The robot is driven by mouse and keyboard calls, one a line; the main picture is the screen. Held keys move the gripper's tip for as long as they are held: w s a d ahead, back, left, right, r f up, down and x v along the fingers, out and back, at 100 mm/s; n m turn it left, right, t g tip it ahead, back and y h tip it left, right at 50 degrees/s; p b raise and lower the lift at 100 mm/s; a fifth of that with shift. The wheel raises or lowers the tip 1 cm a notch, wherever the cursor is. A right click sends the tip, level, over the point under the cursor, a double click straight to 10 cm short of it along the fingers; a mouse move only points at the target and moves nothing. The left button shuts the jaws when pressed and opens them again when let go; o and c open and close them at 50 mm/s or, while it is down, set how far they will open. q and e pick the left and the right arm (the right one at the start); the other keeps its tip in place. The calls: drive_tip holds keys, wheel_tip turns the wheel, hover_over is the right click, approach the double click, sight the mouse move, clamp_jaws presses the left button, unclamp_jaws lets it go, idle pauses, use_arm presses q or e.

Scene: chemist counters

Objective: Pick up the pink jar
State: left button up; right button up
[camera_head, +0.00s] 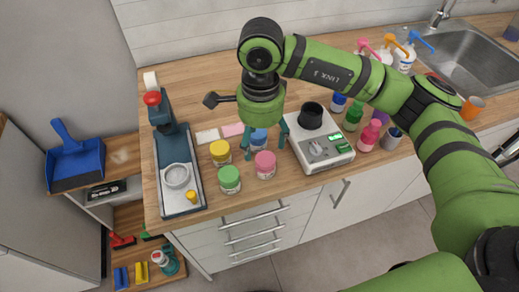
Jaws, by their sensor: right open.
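The pink jar (265,165) stands upright on the wooden counter near its front edge, with a pink lid and a pale body. My right gripper (264,146) points down just behind the pink jar, with its fingers apart. A blue-lidded jar (259,135) shows between the fingers; I cannot tell how far below them it is. The gripper does not appear to hold anything. My left gripper is not in view.
A green-lidded jar (229,180) and a yellow-lidded jar (220,152) stand left of the pink jar. A white device with a black cup (322,148) is close on the right. A dark press (174,160) stands at the left end. Bottles and a sink (467,60) are farther right.

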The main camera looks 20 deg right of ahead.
sight(266, 159)
drive_tip(key=f+p, duration=0.1)
drive_tip(key=s+f+p, duration=0.1)
drive_tip(key=d+f, duration=0.1)
drive_tip(key=shift+s+f+p, duration=0.3)
drive_tip(key=shift+s+p, duration=0.05)
drive_tip(key=shift+p, duration=0.05)
wheel_tip(266, 159, down, 2)
drive_tip(key=shift+w+f, duration=0.15)
drive_tip(key=shift+a+f, duration=0.1)
drive_tip(key=shift+f, duration=0.15)
drive_tip(key=shift+w, duration=0.1)
drive_tip(key=c, duration=1.1)
drive_tip(key=shift+c, duration=0.9)
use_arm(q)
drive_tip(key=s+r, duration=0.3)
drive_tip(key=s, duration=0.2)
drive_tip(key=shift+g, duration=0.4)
use_arm(e)
drive_tip(key=shift+r, duration=0.1)
